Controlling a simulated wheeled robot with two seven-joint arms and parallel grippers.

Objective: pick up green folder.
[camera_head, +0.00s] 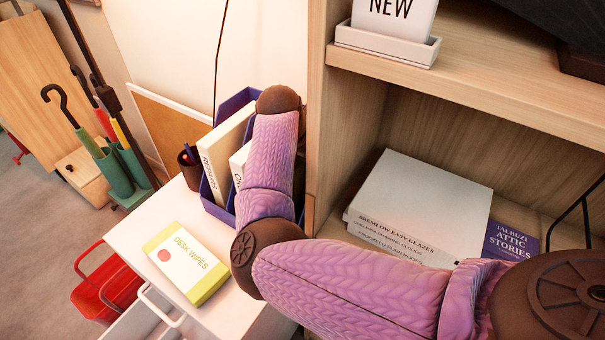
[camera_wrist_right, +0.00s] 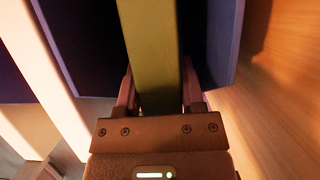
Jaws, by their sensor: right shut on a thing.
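The green folder (camera_wrist_right: 148,40) shows in the right wrist view as an upright olive-green slab between dark blue walls. My right gripper (camera_wrist_right: 158,92) has one finger on each side of it and is shut on it. The folder stands within the blue file holder (camera_wrist_right: 222,45). In the head view, my right arm covers much of the blue holder (camera_head: 236,101). The gripper and the green folder are hidden there. My left gripper is in neither view.
White binders (camera_head: 222,145) stand in the holder. A dark pen cup (camera_head: 188,168) and a desk wipes pack (camera_head: 187,262) are on the white cabinet top (camera_head: 135,235). The wooden shelf (camera_head: 318,100) borders the holder on the right, holding books (camera_head: 425,195). A red basket (camera_head: 105,290) stands lower left.

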